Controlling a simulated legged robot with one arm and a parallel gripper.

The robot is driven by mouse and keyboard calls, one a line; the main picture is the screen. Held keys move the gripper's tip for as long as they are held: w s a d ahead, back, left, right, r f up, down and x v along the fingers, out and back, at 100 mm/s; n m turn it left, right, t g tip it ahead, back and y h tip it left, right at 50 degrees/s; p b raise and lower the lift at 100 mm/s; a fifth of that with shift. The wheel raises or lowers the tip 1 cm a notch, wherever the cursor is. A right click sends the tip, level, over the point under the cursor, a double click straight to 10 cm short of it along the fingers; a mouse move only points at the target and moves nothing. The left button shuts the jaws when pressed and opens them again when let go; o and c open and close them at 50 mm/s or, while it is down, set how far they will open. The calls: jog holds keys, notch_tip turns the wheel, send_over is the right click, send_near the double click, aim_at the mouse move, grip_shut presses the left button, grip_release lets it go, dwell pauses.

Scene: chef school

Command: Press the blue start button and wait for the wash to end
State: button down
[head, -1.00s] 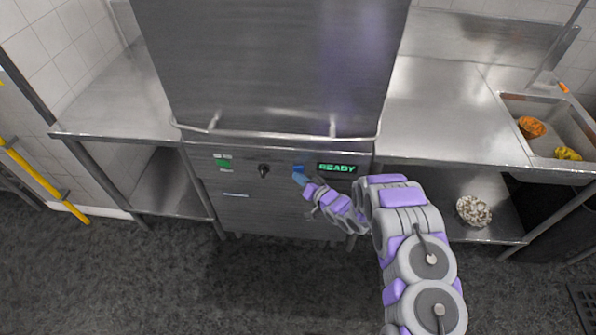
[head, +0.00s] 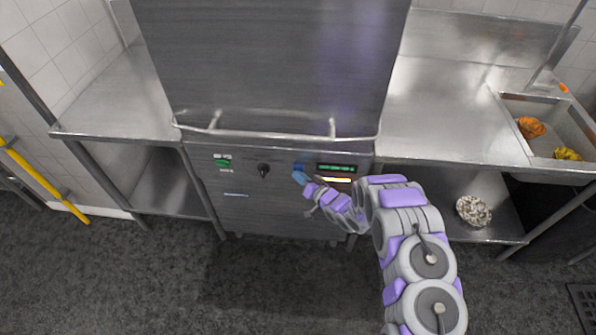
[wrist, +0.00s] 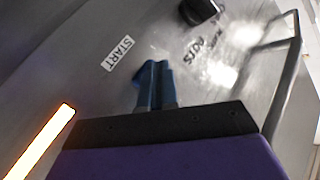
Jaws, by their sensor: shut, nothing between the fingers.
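The steel dishwasher (head: 275,215) stands in the middle of the head view with its hood (head: 270,65) down. The blue start button (head: 299,167) shows on its front panel, just above my fingertips. The display (head: 337,168) to its right shows small green text, too small to read, and an orange-white bar (head: 336,180) glows below it. My gripper (head: 300,177) is shut and empty, its blue fingertips at or very near the button. In the wrist view the shut fingers (wrist: 155,85) point at the panel beside the START label (wrist: 118,53); the button is hidden there.
A black knob (head: 264,170) sits left of the button. A handle bar (head: 275,135) juts out above the panel. Steel counters flank the machine; the right one has a sink (head: 548,108) with orange and yellow items. The floor in front is clear.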

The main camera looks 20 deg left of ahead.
jog(key=shift+s+d+p, duration=0.25)
jog(key=shift+s+p, duration=0.05)
jog(key=shift+s, duration=0.5)
jog(key=shift+s+d+r+p, duration=0.1)
jog(key=shift+s+d+p, duration=0.15)
jog(key=shift+s, duration=0.55)
jog(key=shift+s+d+f+p, duration=0.1)
jog(key=shift+s+p, duration=0.15)
jog(key=shift+s, duration=0.6)
jog(key=shift+s+d+r+p, duration=0.1)
jog(key=shift+s+d+p, duration=0.15)
jog(key=shift+s, duration=0.55)
jog(key=shift+w, duration=0.1)
